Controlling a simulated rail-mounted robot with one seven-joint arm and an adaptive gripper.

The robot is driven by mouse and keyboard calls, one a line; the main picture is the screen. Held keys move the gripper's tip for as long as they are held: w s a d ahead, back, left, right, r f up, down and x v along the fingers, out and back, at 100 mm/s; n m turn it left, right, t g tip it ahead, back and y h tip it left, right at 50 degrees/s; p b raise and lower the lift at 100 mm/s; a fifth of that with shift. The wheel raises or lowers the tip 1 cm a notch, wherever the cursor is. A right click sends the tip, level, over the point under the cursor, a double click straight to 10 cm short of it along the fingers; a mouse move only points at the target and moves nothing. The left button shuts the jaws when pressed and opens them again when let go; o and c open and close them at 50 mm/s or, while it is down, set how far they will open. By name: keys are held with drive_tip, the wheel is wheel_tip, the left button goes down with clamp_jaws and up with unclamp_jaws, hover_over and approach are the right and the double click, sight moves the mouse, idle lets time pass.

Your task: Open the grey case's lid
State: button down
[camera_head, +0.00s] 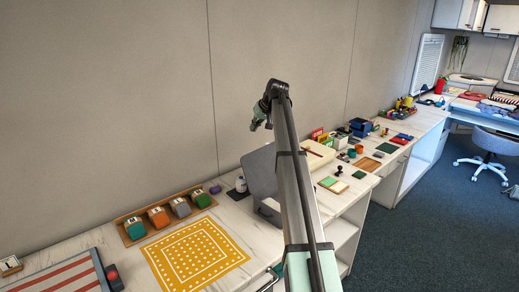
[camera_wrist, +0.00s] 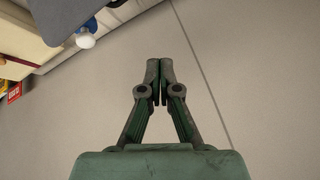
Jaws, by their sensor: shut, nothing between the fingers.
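The grey case (camera_head: 259,170) stands on the counter near the middle of the head view. Its lid appears raised, as a tall, tilted grey panel. My arm covers its right side, and little of its base shows. A grey panel, probably the lid (camera_wrist: 62,18), also shows at the upper left in the wrist view. My gripper (camera_head: 254,125) is up in front of the wall, above and apart from the case. In the wrist view its fingertips (camera_wrist: 160,82) are together with nothing between them.
A yellow patterned mat (camera_head: 194,256) and a wooden tray (camera_head: 127,233) with several coloured items lie further left. A cream box (camera_head: 318,153) and small items crowd the right. The wall behind is bare.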

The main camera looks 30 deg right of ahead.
wheel_tip(320, 180, down, 10)
drive_tip(key=n+p, duration=0.5)
drive_tip(key=shift+w+d+r+g, duration=0.15)
drive_tip(key=shift+w+d+g, duration=0.15)
drive_tip(key=shift+d, duration=0.1)
idle(0.5)
